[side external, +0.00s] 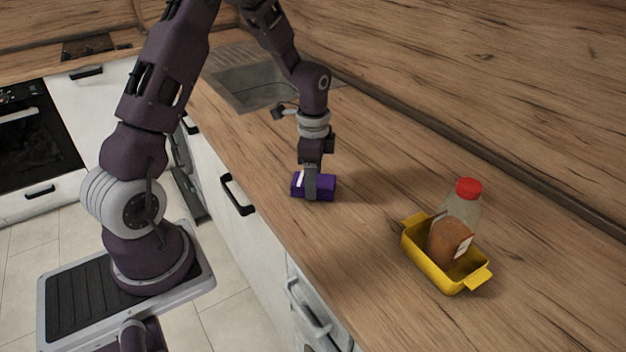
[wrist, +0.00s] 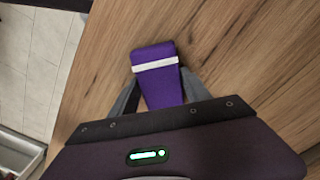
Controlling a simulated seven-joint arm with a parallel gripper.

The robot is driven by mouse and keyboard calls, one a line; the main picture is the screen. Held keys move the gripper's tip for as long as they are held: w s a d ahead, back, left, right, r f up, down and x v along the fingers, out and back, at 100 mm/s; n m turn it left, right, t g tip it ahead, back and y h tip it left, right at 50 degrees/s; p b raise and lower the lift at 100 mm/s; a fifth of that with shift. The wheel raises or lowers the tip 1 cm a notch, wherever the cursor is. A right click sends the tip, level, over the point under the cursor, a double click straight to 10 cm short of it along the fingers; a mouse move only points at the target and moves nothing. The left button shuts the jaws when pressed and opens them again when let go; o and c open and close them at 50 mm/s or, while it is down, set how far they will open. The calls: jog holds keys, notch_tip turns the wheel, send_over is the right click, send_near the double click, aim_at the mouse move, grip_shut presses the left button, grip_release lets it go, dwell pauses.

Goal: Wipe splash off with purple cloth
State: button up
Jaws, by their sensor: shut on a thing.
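The purple cloth (side external: 326,186) is a folded, block-like piece with a white stripe. It is at the wooden worktop, near its front edge. My gripper (side external: 311,190) points down and is shut on it. In the wrist view the cloth (wrist: 158,84) shows between my two grey fingers (wrist: 157,97), its white stripe across the far part. I cannot tell whether the cloth's underside touches the worktop. No splash can be made out on the wood in either view.
A yellow tray (side external: 420,257) with two handles stands on the worktop to the right. It holds a bottle (side external: 460,215) with a red cap and brown contents. A sink (side external: 255,85) lies behind my gripper. The wooden splashback (side external: 480,70) rises along the back. Worktop between cloth and tray is clear.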

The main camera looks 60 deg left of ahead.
jog(key=shift+w+a+f, duration=0.15)
jog(key=shift+w+a, duration=0.6)
jog(key=shift+a, duration=0.1)
jog(key=shift+w+a, duration=0.15)
jog(key=shift+c, duration=0.5)
jog(key=shift+w+a, duration=0.65)
jog(key=shift+a, duration=0.1)
jog(key=shift+s+d+r, duration=0.2)
jog(key=shift+s+d, duration=0.4)
jog(key=shift+d, duration=0.15)
jog(key=shift+s+d+f, duration=0.2)
jog(key=shift+s+d, duration=1.1)
jog(key=shift+d, duration=0.1)
jog(key=shift+w+a+r, duration=0.1)
jog(key=shift+w+a, duration=1.8)
jog(key=shift+a, duration=0.2)
jog(key=shift+s+d, duration=1.9)
jog(key=shift+d, duration=0.2)
jog(key=shift+w+a, duration=1.9)
jog(key=shift+a, duration=0.2)
jog(key=shift+s+d, duration=1.9)
jog(key=shift+d, duration=0.2)
jog(key=shift+w+a, duration=0.95)
jog(key=shift+a, duration=0.1)
jog(key=shift+r, duration=0.1)
jog(key=shift+r, duration=2.45)
